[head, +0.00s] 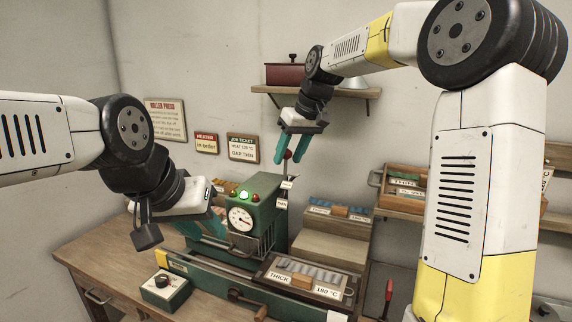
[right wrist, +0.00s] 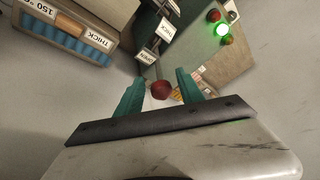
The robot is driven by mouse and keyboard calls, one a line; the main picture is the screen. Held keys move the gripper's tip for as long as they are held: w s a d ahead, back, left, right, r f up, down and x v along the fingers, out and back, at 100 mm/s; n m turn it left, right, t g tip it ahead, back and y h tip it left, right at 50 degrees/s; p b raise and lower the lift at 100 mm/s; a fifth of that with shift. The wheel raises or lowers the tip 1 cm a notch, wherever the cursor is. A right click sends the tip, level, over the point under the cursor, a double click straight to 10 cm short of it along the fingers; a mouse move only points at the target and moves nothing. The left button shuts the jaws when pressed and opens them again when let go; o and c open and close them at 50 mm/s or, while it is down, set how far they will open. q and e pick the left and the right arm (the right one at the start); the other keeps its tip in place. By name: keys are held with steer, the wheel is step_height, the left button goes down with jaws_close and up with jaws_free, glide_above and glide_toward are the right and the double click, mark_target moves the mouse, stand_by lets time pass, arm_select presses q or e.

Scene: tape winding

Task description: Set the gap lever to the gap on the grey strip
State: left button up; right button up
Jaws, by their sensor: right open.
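The gap lever's red ball knob (head: 287,154) stands beside the green press (head: 262,205). My right gripper (head: 294,150) is open, fingers pointing down at the knob. In the right wrist view the knob (right wrist: 161,90) shows between the two open teal fingers (right wrist: 158,92), with no contact visible. Lever labels stand near it, one reading OPEN (right wrist: 147,57). A tray of greyish strips (head: 278,284) in front carries plates reading THICK (head: 279,276) and 180 °C (head: 327,292).
A job ticket (head: 243,148) on the wall reads GAP THIN. A tray of blue strips (right wrist: 65,35) reads THICK and 150 °C. A green control box with a black knob (head: 163,285) sits at the front left. A shelf (head: 352,94) is above the right gripper.

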mark_target(287, 159)
steer(key=shift+x, duration=1.65)
jaws_close()
